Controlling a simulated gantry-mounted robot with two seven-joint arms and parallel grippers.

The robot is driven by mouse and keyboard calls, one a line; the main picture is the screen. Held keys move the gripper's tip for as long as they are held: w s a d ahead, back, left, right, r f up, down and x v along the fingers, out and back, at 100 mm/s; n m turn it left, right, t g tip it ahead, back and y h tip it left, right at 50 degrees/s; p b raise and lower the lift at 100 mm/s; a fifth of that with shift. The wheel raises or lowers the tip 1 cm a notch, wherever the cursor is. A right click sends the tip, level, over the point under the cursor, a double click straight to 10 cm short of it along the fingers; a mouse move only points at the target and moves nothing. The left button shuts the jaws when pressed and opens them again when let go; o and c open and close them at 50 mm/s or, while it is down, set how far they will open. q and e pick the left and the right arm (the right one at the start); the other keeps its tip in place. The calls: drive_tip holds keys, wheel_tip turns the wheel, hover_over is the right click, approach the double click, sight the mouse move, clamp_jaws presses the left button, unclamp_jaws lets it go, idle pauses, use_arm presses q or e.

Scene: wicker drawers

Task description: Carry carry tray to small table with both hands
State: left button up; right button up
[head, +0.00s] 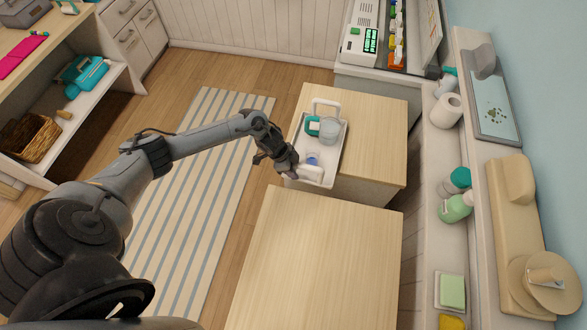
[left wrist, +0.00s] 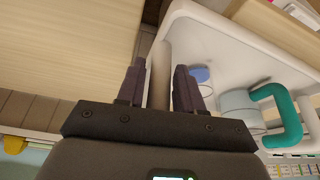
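The white carry tray (head: 337,150) lies on the far light-wood table (head: 376,130), with a raised handle at its far end and another at its near end. It holds a teal mug (head: 312,124), a clear container (head: 329,131) and a small blue item (head: 312,160). My left gripper (head: 293,172) is at the tray's near handle. In the left wrist view a pale handle bar (left wrist: 161,75) stands between my left fingers (left wrist: 160,88); whether they press on it is unclear. My right gripper is in no view.
A bare wooden table top (head: 315,260) stands nearer, just past a narrow gap. A striped rug (head: 195,190) covers the floor at left. A ledge with bottles (head: 457,207) and a paper roll (head: 446,110) runs along the right. A cash register (head: 361,35) stands behind the tray's table.

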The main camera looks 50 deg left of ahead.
use_arm(q)
drive_tip(key=o, duration=0.3)
drive_tip(key=shift+o, duration=0.2)
drive_tip(key=p+v, duration=0.1)
drive_tip(key=v, duration=0.9)
drive_tip(key=shift+r, duration=0.4)
drive_tip(key=shift+a, duration=0.1)
drive_tip(key=shift+c, duration=0.3)
